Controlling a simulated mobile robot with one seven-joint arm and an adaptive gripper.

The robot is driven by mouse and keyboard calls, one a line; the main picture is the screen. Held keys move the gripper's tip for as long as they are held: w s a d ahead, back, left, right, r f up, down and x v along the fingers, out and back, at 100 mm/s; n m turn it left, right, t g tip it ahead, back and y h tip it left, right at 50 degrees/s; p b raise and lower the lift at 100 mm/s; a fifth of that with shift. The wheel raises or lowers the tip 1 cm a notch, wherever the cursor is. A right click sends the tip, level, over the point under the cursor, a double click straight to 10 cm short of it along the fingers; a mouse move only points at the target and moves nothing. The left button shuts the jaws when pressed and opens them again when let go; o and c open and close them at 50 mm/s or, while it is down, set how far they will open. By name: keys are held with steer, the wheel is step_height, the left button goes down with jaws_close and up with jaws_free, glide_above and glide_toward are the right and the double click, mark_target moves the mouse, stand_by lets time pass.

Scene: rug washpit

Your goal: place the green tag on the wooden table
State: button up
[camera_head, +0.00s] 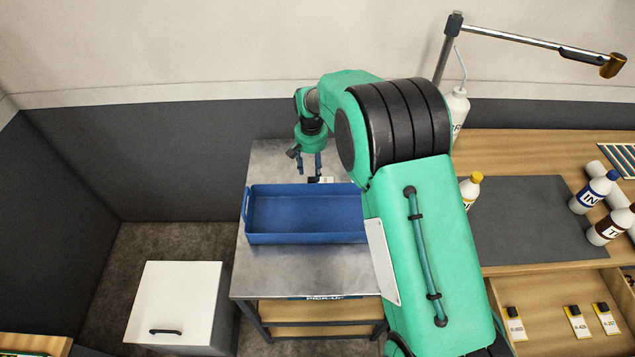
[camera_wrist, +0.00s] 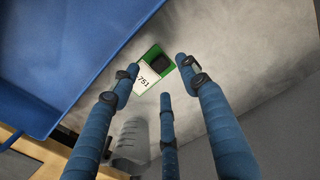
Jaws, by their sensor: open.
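The green tag (camera_wrist: 149,54) lies on the grey metal table, seen in the wrist view. It has a white label reading 751 and a black block on it. In the head view, a small white and black piece behind the blue tray appears to be this tag (camera_head: 327,180). My gripper (camera_head: 311,168) points down above it there. In the wrist view, its blue fingers (camera_wrist: 158,76) are spread around the tag with nothing held; contact cannot be told. The wooden table (camera_head: 530,145) stands at the right, partly hidden by my arm.
The blue tray (camera_head: 305,239) sits on the metal table (camera_head: 262,272), in front of the tag. A dark mat (camera_head: 535,215), several bottles and a lamp are on the wooden table. Its open drawer (camera_head: 545,318) holds several tags. A white cabinet (camera_head: 178,300) stands left.

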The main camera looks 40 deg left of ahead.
mark_target(312, 179)
steer(key=shift+s+f+b, duration=0.1)
steer(key=shift+f+b, duration=0.5)
steer(key=shift+f, duration=1.85)
steer(key=c, duration=1)
steer(key=shift+r, duration=0.15)
step_height(312, 179, up, 10)
steer(key=p, duration=0.2)
